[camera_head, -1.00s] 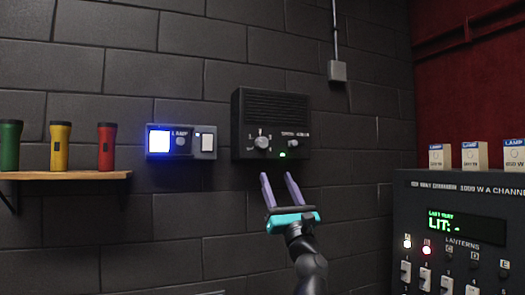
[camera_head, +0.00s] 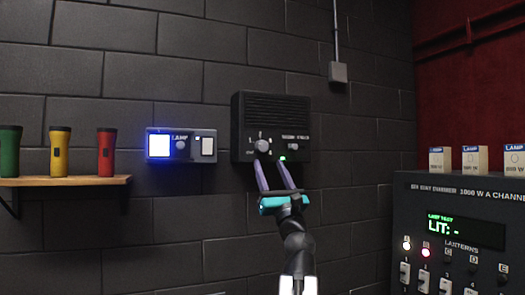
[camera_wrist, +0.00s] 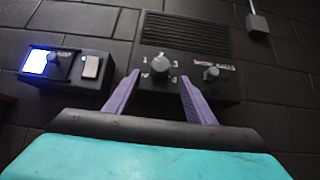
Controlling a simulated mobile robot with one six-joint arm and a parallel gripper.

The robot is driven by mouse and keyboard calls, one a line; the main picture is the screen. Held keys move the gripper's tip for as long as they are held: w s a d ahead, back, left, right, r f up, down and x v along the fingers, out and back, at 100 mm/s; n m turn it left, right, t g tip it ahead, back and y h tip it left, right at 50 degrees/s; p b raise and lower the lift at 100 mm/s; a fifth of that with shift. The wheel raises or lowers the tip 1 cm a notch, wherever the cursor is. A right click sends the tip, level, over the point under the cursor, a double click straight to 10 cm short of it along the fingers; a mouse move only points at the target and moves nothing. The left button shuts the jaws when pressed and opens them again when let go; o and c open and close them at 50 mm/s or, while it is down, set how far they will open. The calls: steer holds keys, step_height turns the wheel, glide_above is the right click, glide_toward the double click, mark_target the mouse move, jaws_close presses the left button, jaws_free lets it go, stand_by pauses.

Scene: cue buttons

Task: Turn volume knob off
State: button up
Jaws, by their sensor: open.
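A black speaker box (camera_head: 270,108) with a grille hangs on the dark block wall. On its lower face are two knobs: a larger left knob (camera_head: 262,145) with marks around it, and a smaller right knob, which shows in the wrist view (camera_wrist: 211,74). A green light (camera_head: 282,158) glows on the box's lower edge. Which knob is the volume cannot be read for sure. My gripper (camera_head: 273,172) is open and empty, just below the box. In the wrist view its purple fingers (camera_wrist: 158,93) stand to either side below the left knob (camera_wrist: 160,64), seemingly not touching it.
Left of the box is a lamp panel (camera_head: 181,158) with a lit blue-white square, a small knob and a white switch. A shelf (camera_head: 70,181) holds green, yellow and red flashlights. A control cabinet (camera_head: 420,215) with boxes on top stands at right.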

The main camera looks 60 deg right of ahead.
mark_target(263, 149)
steer(key=shift+p+x, duration=1.2)
steer(key=shift+x, duration=2.2)
steer(key=c, duration=1)
steer(key=shift+a, duration=0.2)
steer(key=shift+c, duration=0.2)
steer(key=shift+d, duration=0.2)
steer(key=shift+r, duration=0.1)
